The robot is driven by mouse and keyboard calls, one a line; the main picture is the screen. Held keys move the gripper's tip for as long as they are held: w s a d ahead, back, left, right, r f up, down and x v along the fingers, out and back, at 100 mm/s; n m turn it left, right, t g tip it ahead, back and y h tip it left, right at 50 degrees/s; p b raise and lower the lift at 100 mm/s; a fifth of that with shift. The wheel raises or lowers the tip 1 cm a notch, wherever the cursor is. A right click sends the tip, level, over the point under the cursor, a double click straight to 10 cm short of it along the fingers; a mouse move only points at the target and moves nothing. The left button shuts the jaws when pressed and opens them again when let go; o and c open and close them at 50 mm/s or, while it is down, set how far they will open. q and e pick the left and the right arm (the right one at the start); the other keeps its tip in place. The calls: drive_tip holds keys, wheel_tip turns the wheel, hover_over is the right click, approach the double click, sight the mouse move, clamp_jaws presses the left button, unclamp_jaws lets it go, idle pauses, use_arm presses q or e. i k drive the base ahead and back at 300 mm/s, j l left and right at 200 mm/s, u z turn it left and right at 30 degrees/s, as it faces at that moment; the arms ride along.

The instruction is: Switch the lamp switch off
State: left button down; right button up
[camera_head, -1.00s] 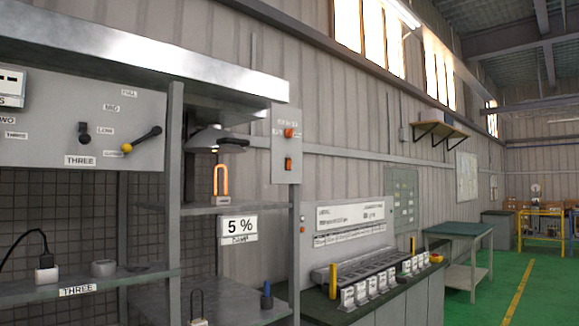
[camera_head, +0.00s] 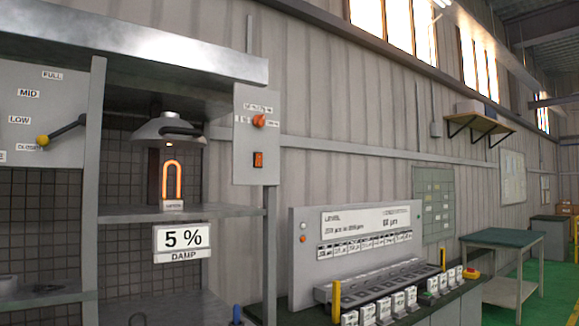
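A grey switch panel (camera_head: 256,134) hangs at the front right of the shelf unit. It carries a round orange-red knob (camera_head: 259,121) with small labels I cannot read fully, and below it an orange-red rocker switch (camera_head: 258,160). I cannot tell for sure which of them is the lamp switch. A grey lamp hood (camera_head: 166,128) hangs inside the shelf bay. Under it a U-shaped heating element (camera_head: 172,182) glows orange on a small base. Neither of my grippers is in view.
A lever with a yellow knob (camera_head: 42,140) is on the left panel. A bench unit with a row of small blocks (camera_head: 390,300) stands right of the shelf. A green-topped table (camera_head: 502,238) is farther right.

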sight(258, 157)
drive_tip(key=i+l, duration=0.2)
drive_tip(key=l, duration=0.15)
drive_tip(key=i+l+u, duration=0.1)
drive_tip(key=i+l, duration=0.3)
drive_tip(key=l, duration=0.25)
drive_tip(key=i+l+u, duration=0.1)
drive_tip(key=l, duration=0.25)
drive_tip(key=i, duration=0.1)
